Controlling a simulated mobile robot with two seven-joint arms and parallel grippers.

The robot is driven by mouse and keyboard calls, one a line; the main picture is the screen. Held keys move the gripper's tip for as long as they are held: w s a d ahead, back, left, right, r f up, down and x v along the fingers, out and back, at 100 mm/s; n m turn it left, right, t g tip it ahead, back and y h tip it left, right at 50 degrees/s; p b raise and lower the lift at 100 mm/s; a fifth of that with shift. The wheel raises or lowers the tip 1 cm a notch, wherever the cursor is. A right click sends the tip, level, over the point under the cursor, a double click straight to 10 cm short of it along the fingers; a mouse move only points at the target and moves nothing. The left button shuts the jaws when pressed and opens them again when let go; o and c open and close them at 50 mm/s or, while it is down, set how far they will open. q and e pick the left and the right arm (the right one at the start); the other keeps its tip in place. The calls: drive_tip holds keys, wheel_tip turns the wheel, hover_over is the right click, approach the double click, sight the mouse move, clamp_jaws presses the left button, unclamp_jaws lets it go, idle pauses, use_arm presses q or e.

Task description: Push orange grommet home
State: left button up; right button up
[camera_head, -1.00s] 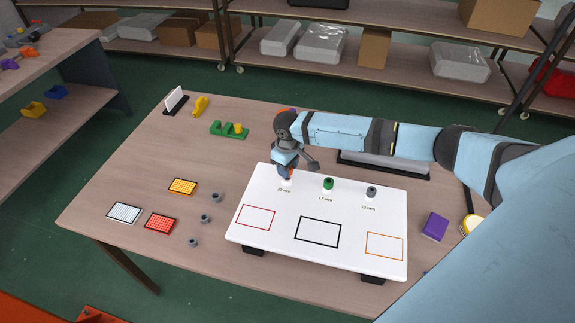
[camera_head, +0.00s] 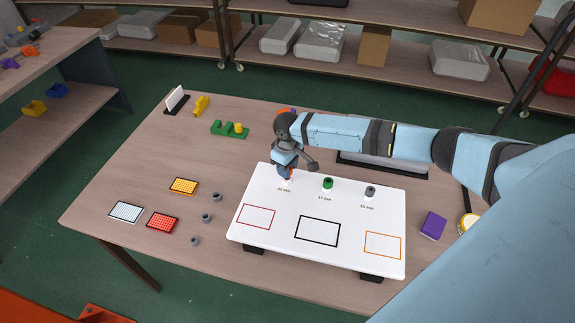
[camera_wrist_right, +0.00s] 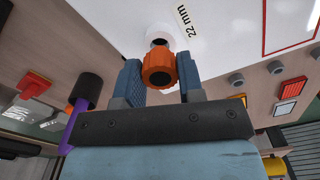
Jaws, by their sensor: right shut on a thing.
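My right gripper (camera_head: 286,175) is over the back left of the white board (camera_head: 270,218), at the spot labelled 22 mm. In the right wrist view its fingers (camera_wrist_right: 160,75) are shut on the orange grommet (camera_wrist_right: 158,68), a ribbed ring with a dark centre. A white post (camera_wrist_right: 160,36) shows just beyond the grommet, in line with it. I cannot tell how far the grommet sits on the post. In the head view the grommet is mostly hidden by the gripper. My left gripper is not in view.
On the board, a green grommet (camera_head: 327,184) stands at 17 mm and a grey one (camera_head: 370,191) at 13 mm. A purple block (camera_head: 433,225) lies to the right.

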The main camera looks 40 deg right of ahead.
drive_tip(key=shift+f, duration=0.25)
drive_tip(key=shift+f+b, duration=0.45)
drive_tip(key=shift+f, duration=0.6)
drive_tip(key=o, duration=1)
drive_tip(key=shift+r, duration=0.25)
wheel_tip(320, 180, up, 13)
drive_tip(key=b, duration=0.1)
drive_tip(key=shift+r, duration=0.15)
